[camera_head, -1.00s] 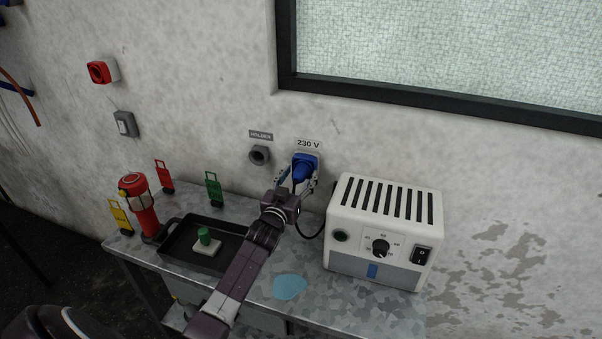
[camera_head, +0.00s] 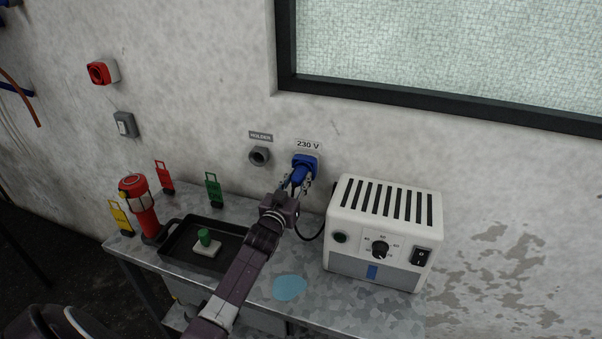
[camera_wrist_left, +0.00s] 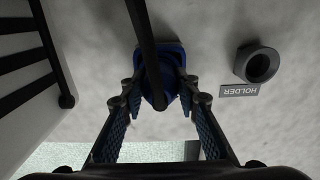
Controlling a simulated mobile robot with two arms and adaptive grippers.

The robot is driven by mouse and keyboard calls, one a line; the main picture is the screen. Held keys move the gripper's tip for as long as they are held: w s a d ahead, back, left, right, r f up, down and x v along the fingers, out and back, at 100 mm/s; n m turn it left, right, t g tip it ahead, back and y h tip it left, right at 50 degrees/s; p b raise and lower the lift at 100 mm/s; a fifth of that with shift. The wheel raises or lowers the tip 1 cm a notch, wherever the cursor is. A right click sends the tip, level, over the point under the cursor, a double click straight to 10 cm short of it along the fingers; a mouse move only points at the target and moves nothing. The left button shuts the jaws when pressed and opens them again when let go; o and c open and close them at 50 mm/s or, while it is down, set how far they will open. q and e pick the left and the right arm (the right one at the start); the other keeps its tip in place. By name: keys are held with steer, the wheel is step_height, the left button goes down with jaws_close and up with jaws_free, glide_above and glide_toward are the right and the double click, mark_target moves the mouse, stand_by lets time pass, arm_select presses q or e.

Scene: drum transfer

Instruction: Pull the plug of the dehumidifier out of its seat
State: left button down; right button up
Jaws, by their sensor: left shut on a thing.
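The dehumidifier (camera_head: 384,225) is a white box with a slotted top, a dial and a black switch, standing on the metal bench. Its blue plug (camera_head: 302,173) is at the blue wall socket (camera_head: 308,160) under the 230 V label; I see no clear gap between them. My left gripper (camera_head: 297,184) is shut on the plug from the front. In the left wrist view, the fingers (camera_wrist_left: 160,92) press on both sides of the blue plug (camera_wrist_left: 157,80), and the black cord (camera_wrist_left: 143,32) runs up in front of it. My right gripper is not in view.
A grey holder (camera_head: 259,155) is on the wall left of the socket. A black tray (camera_head: 176,246) with a green-knobbed piece, a red lantern (camera_head: 140,205) and several coloured tags stand left on the bench (camera_head: 330,305). A pale blue patch (camera_head: 290,287) lies in front.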

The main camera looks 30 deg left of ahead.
mark_target(295, 183)
arm_select(q)
steer(key=shift+s+d+r+p, duration=0.2)
steer(key=shift+s+p, duration=0.15)
steer(key=shift+s, duration=0.3)
steer(key=shift+p+v, duration=1.2)
steer(key=shift+v, duration=0.75)
steer(key=shift+f, duration=0.1)
steer(key=shift+w+a, duration=0.1)
steer(key=shift+w, duration=0.15)
steer(key=shift+s+p, duration=0.4)
steer(key=shift+s, duration=0.1)
steer(key=p+v, duration=0.2)
steer(key=v, duration=0.2)
